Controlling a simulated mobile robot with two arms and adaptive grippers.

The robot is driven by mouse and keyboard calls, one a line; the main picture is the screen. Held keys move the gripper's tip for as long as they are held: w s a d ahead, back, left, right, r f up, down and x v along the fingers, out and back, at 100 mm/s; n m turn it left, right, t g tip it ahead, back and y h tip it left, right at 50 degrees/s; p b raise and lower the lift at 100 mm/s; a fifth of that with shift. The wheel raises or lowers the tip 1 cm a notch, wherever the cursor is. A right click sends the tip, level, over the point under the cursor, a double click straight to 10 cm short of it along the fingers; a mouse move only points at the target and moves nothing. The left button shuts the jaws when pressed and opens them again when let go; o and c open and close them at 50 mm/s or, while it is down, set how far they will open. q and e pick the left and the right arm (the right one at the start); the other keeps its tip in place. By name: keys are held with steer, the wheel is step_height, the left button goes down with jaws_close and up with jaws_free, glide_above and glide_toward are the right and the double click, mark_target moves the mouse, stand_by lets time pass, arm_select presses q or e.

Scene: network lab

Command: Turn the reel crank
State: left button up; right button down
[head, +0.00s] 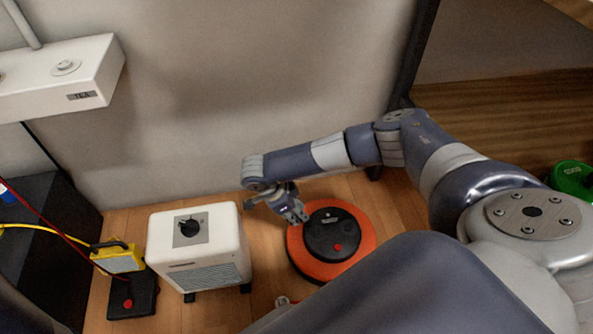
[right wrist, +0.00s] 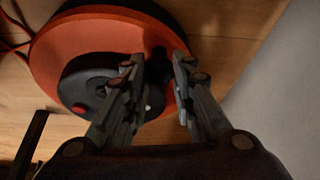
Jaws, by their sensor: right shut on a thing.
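The reel (head: 364,252) lies flat on the wooden floor, a round orange drum with a black hub (head: 331,229) and a small red button on it. It also fills the upper left of the right wrist view (right wrist: 52,55). My right gripper (head: 299,215) reaches down to the reel's upper left edge in the head view. In the right wrist view its fingers (right wrist: 160,68) are closed around a dark upright piece, seemingly the crank handle (right wrist: 158,66). The handle is hidden by the fingers in the head view. My left gripper is not in view.
A white box heater with a black knob (head: 225,232) stands just left of the reel. A yellow device (head: 118,261) and a black pedal with a red button (head: 133,297) lie further left. A wall (head: 230,120) rises behind. A green round object (head: 572,179) is at far right.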

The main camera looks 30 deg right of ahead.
steer(key=c, duration=1.4)
jaws_free()
steer(key=shift+o, duration=0.2)
step_height(320, 180, up, 10)
